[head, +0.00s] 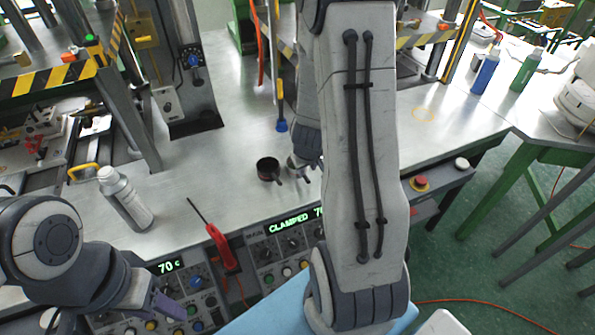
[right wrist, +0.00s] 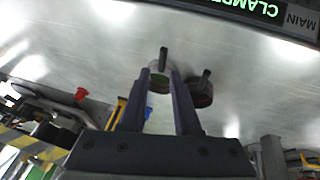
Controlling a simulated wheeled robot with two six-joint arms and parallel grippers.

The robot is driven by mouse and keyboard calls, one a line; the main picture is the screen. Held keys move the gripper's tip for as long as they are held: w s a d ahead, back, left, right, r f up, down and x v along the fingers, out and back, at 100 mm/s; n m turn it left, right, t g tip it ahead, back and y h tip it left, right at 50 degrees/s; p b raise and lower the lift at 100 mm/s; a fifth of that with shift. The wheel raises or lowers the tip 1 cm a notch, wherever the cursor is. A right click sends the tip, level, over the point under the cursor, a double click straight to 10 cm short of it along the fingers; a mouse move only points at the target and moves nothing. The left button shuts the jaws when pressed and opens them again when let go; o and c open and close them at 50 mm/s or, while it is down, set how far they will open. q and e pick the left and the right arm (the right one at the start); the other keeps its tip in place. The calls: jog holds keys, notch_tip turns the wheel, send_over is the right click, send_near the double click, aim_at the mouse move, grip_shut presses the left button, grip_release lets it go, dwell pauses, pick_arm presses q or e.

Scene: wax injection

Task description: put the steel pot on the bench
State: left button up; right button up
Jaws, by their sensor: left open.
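A small grey pot with green inside (head: 296,162) is on or just above the bench near its front; in the right wrist view it shows between my fingers (right wrist: 160,84), with its dark handle toward the top. My right gripper (head: 306,168) is at this pot, partly hidden by my arm. In the right wrist view its two fingers (right wrist: 160,95) stand on either side of the pot; whether they press on it I cannot tell. My left gripper (head: 168,304) is open and empty over the control panel at lower left. The bench (head: 225,130) has a pale metal top.
A dark pot with red inside (head: 268,169) stands close left of the grey pot. Presses stand behind. Bare bench lies left of the pots.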

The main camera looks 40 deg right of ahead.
aim_at(306, 176)
jog(key=b+x, duration=0.1)
jog(key=x, duration=0.2)
jog(key=shift+w+f, duration=0.15)
jog(key=shift+f, duration=0.15)
jog(key=shift+w+x, duration=0.15)
jog(key=shift+x, duration=1.15)
jog(key=shift+w+x, duration=0.1)
jog(key=shift+x, duration=1.15)
pick_arm(q)
notch_tip(306, 176, down, 2)
jog(key=shift+f, duration=0.1)
pick_arm(e)
jog(key=shift+a, duration=0.1)
grip_shut()
jog(key=shift+r, duration=0.1)
